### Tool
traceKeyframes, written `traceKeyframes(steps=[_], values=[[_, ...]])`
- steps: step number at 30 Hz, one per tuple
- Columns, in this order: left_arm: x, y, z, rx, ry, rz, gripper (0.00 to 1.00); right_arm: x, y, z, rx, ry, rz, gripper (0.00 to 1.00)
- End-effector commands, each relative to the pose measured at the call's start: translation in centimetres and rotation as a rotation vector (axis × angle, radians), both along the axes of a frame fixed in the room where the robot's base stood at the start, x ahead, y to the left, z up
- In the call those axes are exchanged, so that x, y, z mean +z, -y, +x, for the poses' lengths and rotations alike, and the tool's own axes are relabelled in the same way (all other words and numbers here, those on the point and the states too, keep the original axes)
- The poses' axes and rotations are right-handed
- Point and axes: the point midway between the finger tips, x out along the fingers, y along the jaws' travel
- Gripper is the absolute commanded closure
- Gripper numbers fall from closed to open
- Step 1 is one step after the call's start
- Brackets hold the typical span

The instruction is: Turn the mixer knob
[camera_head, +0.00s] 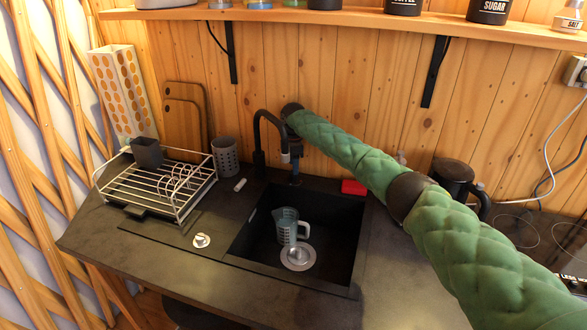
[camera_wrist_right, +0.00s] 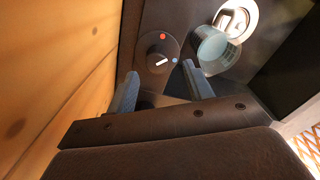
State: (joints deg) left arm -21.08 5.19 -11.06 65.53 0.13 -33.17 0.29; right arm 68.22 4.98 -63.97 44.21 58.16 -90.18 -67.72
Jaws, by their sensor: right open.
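The mixer knob (camera_wrist_right: 156,62) shows in the right wrist view as a dark round disc with a white bar mark, beside a red dot and a blue dot. My right gripper (camera_wrist_right: 160,70) is open and empty. Its two grey-blue fingers lie to the left and right of the knob's lower side. I cannot tell whether they touch it. In the head view my right gripper (camera_head: 291,157) points down at the black faucet (camera_head: 259,138) behind the sink. The knob is hard to make out there. My left gripper is not in view.
The black sink (camera_head: 331,222) holds a measuring jug (camera_head: 286,224) and a metal drain piece (camera_head: 298,256). A dish rack (camera_head: 158,185) stands left. A red block (camera_head: 353,187) and a black jug (camera_head: 454,179) stand right. A wooden wall (camera_head: 300,75) rises close behind, under a shelf (camera_head: 340,16).

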Motion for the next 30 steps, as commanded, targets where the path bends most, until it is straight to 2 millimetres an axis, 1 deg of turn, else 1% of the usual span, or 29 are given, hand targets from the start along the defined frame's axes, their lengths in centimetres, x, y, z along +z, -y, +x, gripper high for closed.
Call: traceKeyframes(steps=[6,9,13,20,21,22,26,27,28,30], values=[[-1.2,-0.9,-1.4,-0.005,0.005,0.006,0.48,-2.5,0.0,0.0,-0.001,-0.002,0.000,0.48],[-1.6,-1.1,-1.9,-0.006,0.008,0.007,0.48,-3.1,0.0,-0.1,0.000,0.000,0.000,0.48],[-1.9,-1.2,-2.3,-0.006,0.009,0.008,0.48,-3.5,-0.1,-0.2,0.000,0.003,0.001,0.48],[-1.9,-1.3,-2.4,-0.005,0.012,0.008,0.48,-3.8,0.0,-0.1,-0.001,0.001,0.000,0.48],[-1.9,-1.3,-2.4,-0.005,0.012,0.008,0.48,-3.8,0.0,-0.1,-0.001,0.001,0.000,0.50],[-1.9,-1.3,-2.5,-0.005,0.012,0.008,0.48,-3.9,0.0,0.0,-0.001,0.000,0.000,0.56],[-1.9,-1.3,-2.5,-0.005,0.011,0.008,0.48,-3.9,0.0,0.0,-0.001,-0.001,0.000,0.82],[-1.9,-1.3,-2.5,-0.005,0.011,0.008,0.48,-4.0,0.0,0.0,-0.001,-0.001,0.000,0.90],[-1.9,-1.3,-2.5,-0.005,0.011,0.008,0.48,-4.0,0.0,-0.1,-0.001,-0.001,0.000,0.93],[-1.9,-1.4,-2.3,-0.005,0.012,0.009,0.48,-4.0,0.0,-0.1,-0.001,-0.001,0.000,0.93]])
